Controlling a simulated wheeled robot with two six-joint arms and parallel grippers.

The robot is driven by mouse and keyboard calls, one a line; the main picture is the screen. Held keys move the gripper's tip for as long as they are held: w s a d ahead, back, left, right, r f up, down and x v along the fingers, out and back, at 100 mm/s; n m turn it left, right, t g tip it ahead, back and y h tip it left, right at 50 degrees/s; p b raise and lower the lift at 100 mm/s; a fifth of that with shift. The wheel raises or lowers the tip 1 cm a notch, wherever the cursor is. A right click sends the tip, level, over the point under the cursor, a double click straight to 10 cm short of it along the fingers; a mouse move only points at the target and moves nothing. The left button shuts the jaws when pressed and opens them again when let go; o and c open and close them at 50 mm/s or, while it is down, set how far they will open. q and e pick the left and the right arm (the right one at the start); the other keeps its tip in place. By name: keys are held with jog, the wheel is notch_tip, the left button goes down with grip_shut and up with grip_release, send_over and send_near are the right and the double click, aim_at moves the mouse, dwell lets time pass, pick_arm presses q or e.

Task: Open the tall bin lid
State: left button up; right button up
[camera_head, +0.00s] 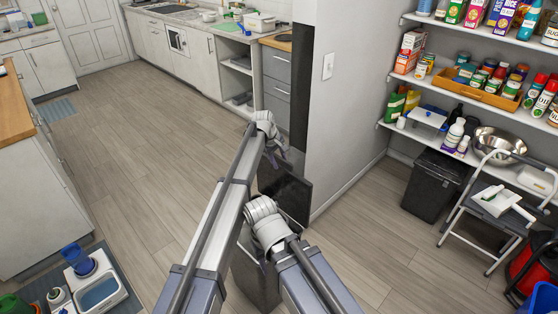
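A dark, glossy panel (290,192) stands beside the end of the grey wall, partly behind my arms. A dark grey body (262,285) shows low between my arms; they look like parts of one tall bin, but my arms hide where they meet, so I cannot tell how far the lid is open. My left gripper (278,154) is at the panel's upper edge; its fingers are small, and I cannot tell if they touch it. My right arm's wrist (265,222) is in front of the panel's lower part; its fingers are mostly hidden.
A shorter black bin (432,187) stands under the wall shelves (455,85). A folding step stool (495,205) and a red container (535,262) are at the right. A counter (215,52) runs along the back.

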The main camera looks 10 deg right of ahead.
pick_arm(q)
jog(key=shift+a, duration=0.1)
jog(key=p+v, duration=0.7)
jog(key=shift+r, duration=0.35)
jog(key=s+a+f+m+g+y, duration=0.1)
jog(key=s+a+m+y, duration=0.15)
jog(key=s+a, duration=1.4)
jog(key=s+a+m+y, duration=0.1)
jog(key=s+a+m, duration=0.3)
jog(key=s+a, duration=1.2)
jog(key=s+d+m, duration=0.2)
jog(key=s+d, duration=0.2)
jog(key=d, duration=0.3)
jog(key=s+d+m+g, duration=0.1)
jog(key=s+d+m, duration=0.1)
jog(key=s+d, duration=0.2)
jog(key=d+y, duration=0.1)
jog(key=d, duration=0.2)
jog(key=shift+s, duration=0.4)
